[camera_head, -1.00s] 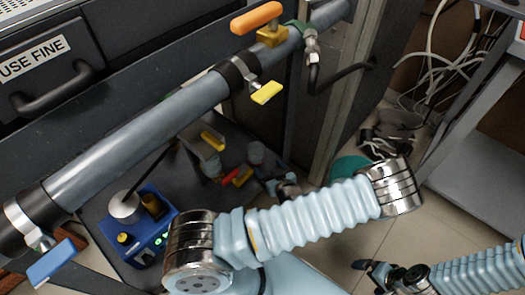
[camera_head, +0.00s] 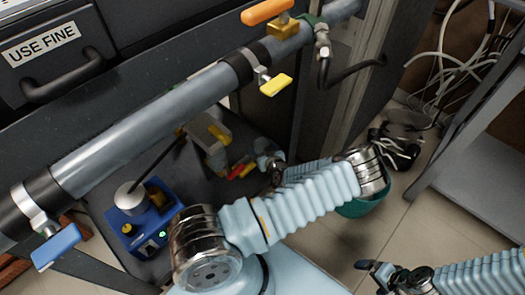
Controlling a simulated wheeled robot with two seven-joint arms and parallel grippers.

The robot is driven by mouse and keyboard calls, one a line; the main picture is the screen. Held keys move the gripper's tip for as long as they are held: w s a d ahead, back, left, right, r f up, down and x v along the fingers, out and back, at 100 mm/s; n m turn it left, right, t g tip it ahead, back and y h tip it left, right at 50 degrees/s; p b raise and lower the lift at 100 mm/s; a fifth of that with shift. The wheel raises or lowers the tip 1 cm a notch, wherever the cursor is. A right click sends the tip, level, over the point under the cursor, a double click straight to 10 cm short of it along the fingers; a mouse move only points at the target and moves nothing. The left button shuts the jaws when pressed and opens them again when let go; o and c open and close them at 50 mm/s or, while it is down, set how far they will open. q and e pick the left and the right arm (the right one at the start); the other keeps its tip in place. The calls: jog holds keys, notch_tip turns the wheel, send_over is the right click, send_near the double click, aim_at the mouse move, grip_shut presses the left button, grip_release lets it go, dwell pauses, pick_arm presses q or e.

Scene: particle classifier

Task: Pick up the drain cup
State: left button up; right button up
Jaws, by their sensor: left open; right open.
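A small grey cup-like thing (camera_head: 215,160) stands on the dark lower shelf behind the pipe, partly hidden. I cannot tell for sure whether it is the drain cup. My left gripper (camera_head: 270,165) is at the right part of that shelf, just right of small red and yellow valve handles. It is small in view and partly hidden by its own arm; it is open, and I see nothing held. My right gripper (camera_head: 370,276) is open and empty above the floor at the bottom right, far from the shelf.
A thick grey pipe (camera_head: 150,125) with orange, yellow and blue valve handles crosses above the shelf. A blue device (camera_head: 140,232) stands on the shelf's left. A teal bucket (camera_head: 362,208) is on the floor behind my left arm. Cables (camera_head: 440,75) hang at the right.

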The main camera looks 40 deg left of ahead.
pick_arm(q)
jog(key=shift+s+d+f, duration=0.1)
jog(key=shift+s+f, duration=0.05)
jog(key=shift+f, duration=0.25)
jog(key=c, duration=0.7)
jog(key=shift+d, duration=0.1)
jog(key=shift+c, duration=0.5)
jog(key=shift+r, duration=0.1)
